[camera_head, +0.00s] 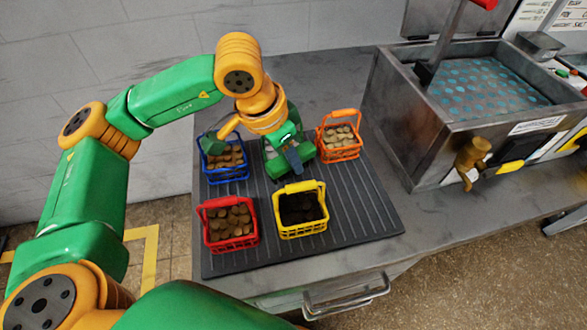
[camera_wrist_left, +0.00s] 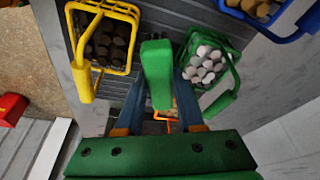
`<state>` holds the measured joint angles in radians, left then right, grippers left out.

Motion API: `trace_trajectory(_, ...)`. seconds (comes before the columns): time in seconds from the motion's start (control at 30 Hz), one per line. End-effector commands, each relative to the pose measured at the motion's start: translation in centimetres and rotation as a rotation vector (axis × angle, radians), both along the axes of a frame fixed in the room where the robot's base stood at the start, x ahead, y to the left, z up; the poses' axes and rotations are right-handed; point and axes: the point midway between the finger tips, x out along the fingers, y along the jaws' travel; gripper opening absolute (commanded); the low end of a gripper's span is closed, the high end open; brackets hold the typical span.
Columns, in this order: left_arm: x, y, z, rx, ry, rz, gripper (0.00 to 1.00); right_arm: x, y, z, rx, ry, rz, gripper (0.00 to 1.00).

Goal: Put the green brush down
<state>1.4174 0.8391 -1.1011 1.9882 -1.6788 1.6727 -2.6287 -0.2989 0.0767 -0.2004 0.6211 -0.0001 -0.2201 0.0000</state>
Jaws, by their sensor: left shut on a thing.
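The green brush (camera_wrist_left: 157,70) is held upright between the bluish fingers of my left gripper (camera_wrist_left: 160,92) in the left wrist view. In the head view my left gripper (camera_head: 291,160) points down over the dark ribbed mat, between the green basket (camera_head: 272,164) and the orange basket (camera_head: 340,150). The brush cannot be made out clearly there against the green arm parts. Whether the brush touches the mat cannot be told. My right gripper is out of view.
The blue (camera_head: 226,172), red (camera_head: 228,238) and yellow (camera_head: 301,222) baskets stand close by on the mat (camera_head: 350,235); the yellow one holds dark pieces. A metal basin (camera_head: 395,125) stands to the right. The mat's right front part is clear.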

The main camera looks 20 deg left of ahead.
Motion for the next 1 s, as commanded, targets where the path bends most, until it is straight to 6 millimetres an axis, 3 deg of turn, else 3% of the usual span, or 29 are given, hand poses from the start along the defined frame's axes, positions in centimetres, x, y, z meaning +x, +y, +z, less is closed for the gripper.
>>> trace_trajectory(0.23,-0.1,0.0,-4.7,0.001,0.003,0.001,0.0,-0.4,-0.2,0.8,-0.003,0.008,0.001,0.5)
trace_trajectory(0.43,0.0,0.0,-5.2,0.0,0.001,0.001,0.0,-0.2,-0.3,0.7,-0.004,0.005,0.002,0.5)
trace_trajectory(0.47,0.0,0.0,-5.2,0.001,0.002,0.001,0.39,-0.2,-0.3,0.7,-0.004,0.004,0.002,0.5)
trace_trajectory(0.5,0.0,0.0,-5.2,0.001,0.002,0.001,0.49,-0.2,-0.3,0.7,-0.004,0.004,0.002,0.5)
trace_trajectory(0.83,0.0,0.0,-4.9,0.0,-0.001,0.001,0.49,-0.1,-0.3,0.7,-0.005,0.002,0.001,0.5)
trace_trajectory(1.0,-0.5,0.4,-2.5,-0.001,-0.007,0.001,0.49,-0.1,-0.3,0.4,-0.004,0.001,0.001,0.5)
